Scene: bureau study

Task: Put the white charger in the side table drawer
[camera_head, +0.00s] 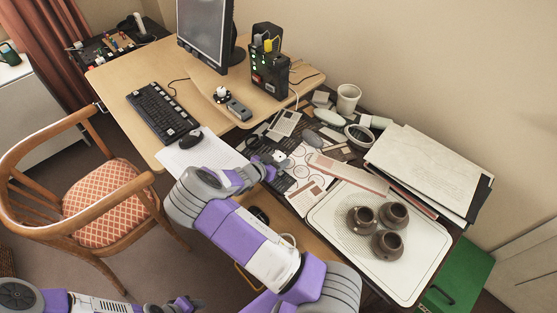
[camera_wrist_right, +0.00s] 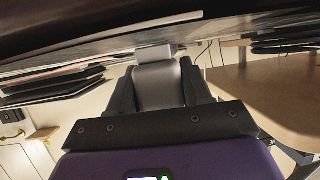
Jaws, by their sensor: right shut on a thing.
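My right gripper (camera_head: 270,163) reaches over the side table (camera_head: 432,285), near its left edge beside the desk. It is shut on a small whitish block, which looks like the white charger (camera_head: 280,157). In the right wrist view the pale block (camera_wrist_right: 155,53) sits between the fingertips, close to a flat surface; whether it touches is unclear. Below the tabletop, a wood-coloured part (camera_head: 314,247), perhaps the drawer, shows behind my right arm, with a dark item and a white ring near it. My arm hides much of it. My left gripper (camera_head: 182,304) is low at the bottom edge, away from the table.
The side table top is crowded with phones, cards and a white cup (camera_head: 348,99). A white tray (camera_head: 330,222) holds brown pots (camera_head: 389,242). Papers (camera_head: 425,165) lie behind. The desk (camera_head: 120,78) carries a monitor and keyboard (camera_head: 160,110). A chair (camera_head: 95,205) stands left.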

